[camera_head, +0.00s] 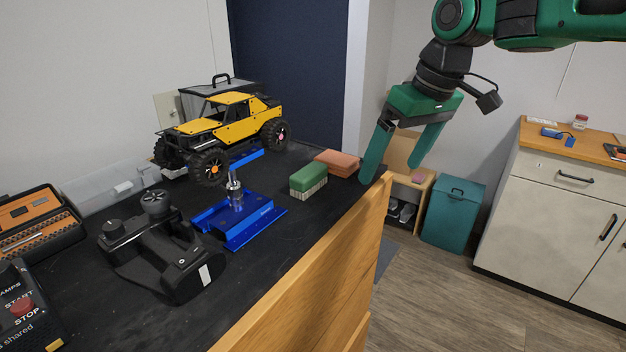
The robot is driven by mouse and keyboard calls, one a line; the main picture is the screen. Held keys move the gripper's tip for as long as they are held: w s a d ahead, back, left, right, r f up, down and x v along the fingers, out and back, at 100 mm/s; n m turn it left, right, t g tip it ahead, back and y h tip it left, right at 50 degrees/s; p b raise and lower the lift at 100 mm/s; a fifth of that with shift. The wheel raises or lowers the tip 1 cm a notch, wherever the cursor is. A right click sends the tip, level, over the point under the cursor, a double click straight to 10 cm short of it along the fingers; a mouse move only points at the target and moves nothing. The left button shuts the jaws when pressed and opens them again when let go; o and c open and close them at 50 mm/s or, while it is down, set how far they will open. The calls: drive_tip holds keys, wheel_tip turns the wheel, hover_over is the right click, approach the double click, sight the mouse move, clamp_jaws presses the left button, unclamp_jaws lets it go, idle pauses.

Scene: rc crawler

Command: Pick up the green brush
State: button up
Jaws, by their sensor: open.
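The green brush (308,178) is a small block with a green top and pale bristles below. It lies on the black worktop (290,235), close to the right edge. My gripper (391,172) has two green fingers that are apart, with nothing between them. It hangs to the right of the brush, around the worktop's right edge, and does not appear to touch the brush. The left finger's tip shows in front of the edge; its exact depth is hard to tell.
An orange-brown block (338,162) lies just behind the brush. A blue stand (238,220) is to its left, with a yellow crawler (222,125) behind. A black transmitter (165,250) lies in front. A teal bin (456,212) stands on the floor at right.

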sight(309, 169)
drive_tip(key=w+a+r+n+y, duration=0.15)
drive_tip(key=a+r+n, duration=0.35)
drive_tip(key=a, duration=0.8)
drive_tip(key=x, duration=0.4)
drive_tip(key=shift+w, duration=0.15)
drive_tip(key=shift+w+d+x, duration=0.1)
drive_tip(key=shift+w+x, duration=0.05)
drive_tip(key=shift+x, duration=0.9)
drive_tip(key=shift+w+d+x, duration=0.15)
drive_tip(key=shift+x, duration=0.9)
drive_tip(key=shift+w+d+x, duration=0.1)
drive_tip(key=shift+w+x, duration=0.05)
drive_tip(key=shift+x, duration=0.9)
drive_tip(key=c, duration=1.2)
drive_tip(key=shift+o, duration=0.2)
drive_tip(key=shift+r, duration=0.2)
